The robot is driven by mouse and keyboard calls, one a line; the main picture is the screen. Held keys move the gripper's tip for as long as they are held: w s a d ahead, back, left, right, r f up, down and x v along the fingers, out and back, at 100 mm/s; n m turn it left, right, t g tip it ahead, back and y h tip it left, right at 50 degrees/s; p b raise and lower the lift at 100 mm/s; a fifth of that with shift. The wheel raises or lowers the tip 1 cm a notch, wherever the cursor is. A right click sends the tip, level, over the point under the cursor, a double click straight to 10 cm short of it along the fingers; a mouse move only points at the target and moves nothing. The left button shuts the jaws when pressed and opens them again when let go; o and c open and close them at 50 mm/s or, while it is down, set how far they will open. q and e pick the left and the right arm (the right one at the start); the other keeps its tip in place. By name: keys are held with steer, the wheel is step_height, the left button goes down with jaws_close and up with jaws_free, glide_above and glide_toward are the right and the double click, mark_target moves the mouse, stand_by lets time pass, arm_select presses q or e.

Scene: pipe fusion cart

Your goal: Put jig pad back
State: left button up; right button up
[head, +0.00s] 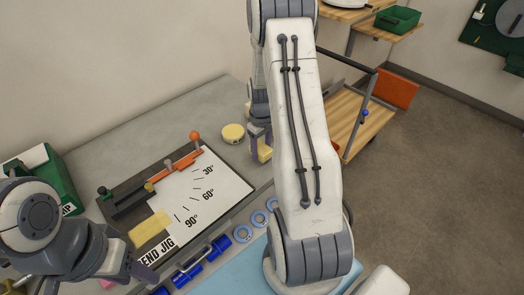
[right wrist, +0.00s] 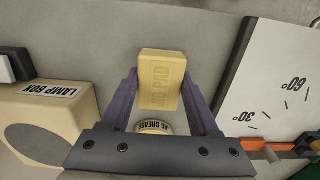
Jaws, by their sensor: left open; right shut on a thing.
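The yellow jig pad (right wrist: 161,78), lettered "JIG PAD", is held between the purple fingers of my right gripper (right wrist: 162,88) in the right wrist view. In the head view the pad (head: 265,153) shows partly below my right gripper (head: 260,145), right of the bend jig (head: 222,178). The bend jig is a dark-edged board with a white angle scale. A pale yellow rectangle (head: 150,229) lies on its lower left; I cannot tell whether it is a marking or a block. My left gripper (head: 140,278) is open at the lower left, near the jig's front edge.
A round yellow jig grease tin (head: 233,133) stands beside the pad. An orange-knobbed arm (head: 183,162) crosses the jig's back edge. Blue fittings (head: 190,274) and rings (head: 242,233) lie in front. A green box (head: 50,180) stands left. A lamp box (right wrist: 50,120) shows in the wrist view.

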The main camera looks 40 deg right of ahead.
step_height(320, 180, down, 2)
steer(key=shift+f, duration=0.1)
steer(key=shift+f, duration=0.1)
steer(key=o, duration=1.3)
